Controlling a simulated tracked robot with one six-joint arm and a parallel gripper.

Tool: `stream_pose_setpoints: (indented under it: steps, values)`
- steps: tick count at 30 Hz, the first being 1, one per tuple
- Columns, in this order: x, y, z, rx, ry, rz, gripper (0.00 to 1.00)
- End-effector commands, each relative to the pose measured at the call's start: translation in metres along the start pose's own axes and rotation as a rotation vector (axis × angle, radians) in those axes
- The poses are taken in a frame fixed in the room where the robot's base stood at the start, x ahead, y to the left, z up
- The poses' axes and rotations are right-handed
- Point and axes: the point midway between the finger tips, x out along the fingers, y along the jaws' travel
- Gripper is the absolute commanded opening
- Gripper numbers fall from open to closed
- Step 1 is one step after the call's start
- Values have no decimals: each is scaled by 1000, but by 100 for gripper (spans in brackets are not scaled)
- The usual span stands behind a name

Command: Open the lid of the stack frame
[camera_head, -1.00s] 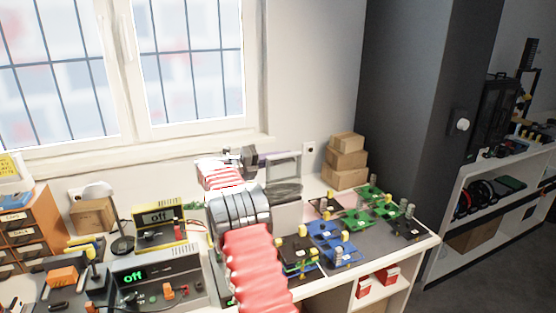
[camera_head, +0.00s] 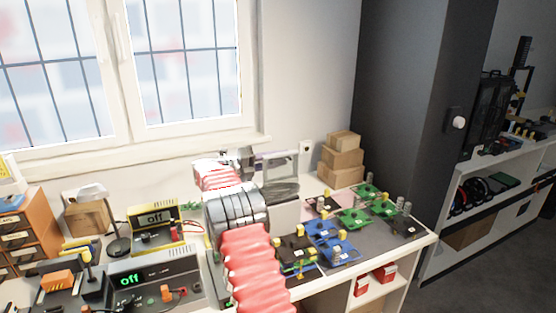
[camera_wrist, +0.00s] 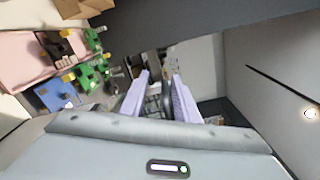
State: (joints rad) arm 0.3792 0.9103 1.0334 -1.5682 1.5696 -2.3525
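My gripper (camera_head: 274,157) reaches over the back of the workbench, in front of the wall. In the wrist view its two pale lilac fingers (camera_wrist: 160,80) stand apart with nothing clearly held between them. A pale grey box-like frame with a dark top (camera_head: 285,206) stands on the bench just right of my arm, below the gripper; it may be the stack frame. My arm hides its left side, and I cannot tell how its lid stands or whether the fingers touch it.
Several blue and green circuit boards (camera_head: 335,246) cover the bench to the right. Stacked cartons (camera_head: 342,162) stand behind them. Two devices reading "off" (camera_head: 155,278) and a lamp (camera_head: 112,228) crowd the left. A dark pillar (camera_head: 415,100) rises beyond the bench's right end.

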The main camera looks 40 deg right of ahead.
Motion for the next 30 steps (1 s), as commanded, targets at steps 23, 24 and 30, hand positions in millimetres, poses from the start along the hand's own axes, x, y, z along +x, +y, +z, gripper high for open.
stream_pose_setpoints:
  steps: [23,24,30]
  values:
    - [-50,-1,2,3,-7,1,27]
    - [-58,-1,2,3,-7,1,27]
    - [-93,-1,2,2,-6,1,27]
